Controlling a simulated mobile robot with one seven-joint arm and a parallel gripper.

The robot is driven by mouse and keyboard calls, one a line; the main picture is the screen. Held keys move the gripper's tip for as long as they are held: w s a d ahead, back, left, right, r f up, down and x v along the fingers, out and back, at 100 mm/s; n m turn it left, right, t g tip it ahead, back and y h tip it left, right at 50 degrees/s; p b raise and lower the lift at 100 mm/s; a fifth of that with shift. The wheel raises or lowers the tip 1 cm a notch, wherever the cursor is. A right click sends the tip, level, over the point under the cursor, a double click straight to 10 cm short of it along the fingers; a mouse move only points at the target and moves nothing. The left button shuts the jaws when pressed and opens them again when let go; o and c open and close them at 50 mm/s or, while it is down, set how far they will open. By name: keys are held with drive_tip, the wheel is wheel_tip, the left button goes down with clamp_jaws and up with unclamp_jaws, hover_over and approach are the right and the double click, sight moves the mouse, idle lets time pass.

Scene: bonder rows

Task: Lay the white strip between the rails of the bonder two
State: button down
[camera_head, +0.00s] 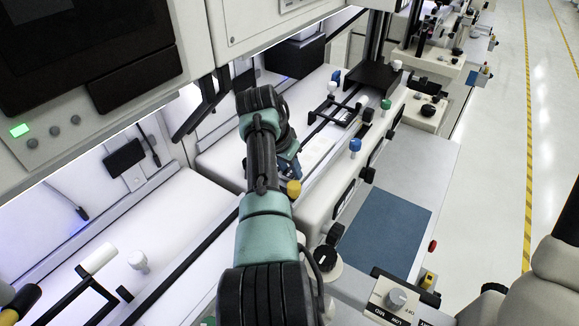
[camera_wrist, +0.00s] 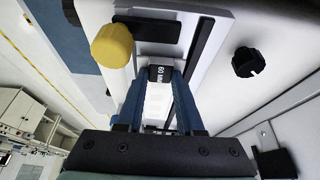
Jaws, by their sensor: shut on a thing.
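My gripper (camera_head: 288,165) is low over the white bed of the machine in the middle of the head view. In the wrist view its two blue fingers (camera_wrist: 158,88) are shut on the sides of a white strip (camera_wrist: 157,103), which has a black end band with small white lettering. The strip runs lengthwise between the fingers. A dark rail (camera_wrist: 186,108) runs along the bed just right of it. In the head view the arm hides most of the strip, and I cannot tell whether it touches the bed. No number marking this machine as bonder two is readable.
A yellow knob (camera_head: 293,188) stands close beside my gripper; it also shows in the wrist view (camera_wrist: 111,46). Blue (camera_head: 355,146) and green (camera_head: 386,104) knobs and a black frame (camera_head: 342,112) stand farther along. A blue mat (camera_head: 385,234) lies on the front shelf.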

drive_tip(key=shift+f, duration=0.1)
drive_tip(key=shift+f+b, duration=0.3)
drive_tip(key=shift+f, duration=0.1)
idle(0.3)
drive_tip(key=shift+c, duration=2.3)
unclamp_jaws()
drive_tip(key=shift+r, duration=0.2)
drive_tip(key=shift+w+a+r, duration=0.1)
drive_tip(key=shift+r, duration=0.25)
drive_tip(key=b+v, duration=0.1)
drive_tip(key=v, duration=1.1)
drive_tip(key=shift+s+b, duration=0.25)
drive_tip(key=shift+b, duration=0.05)
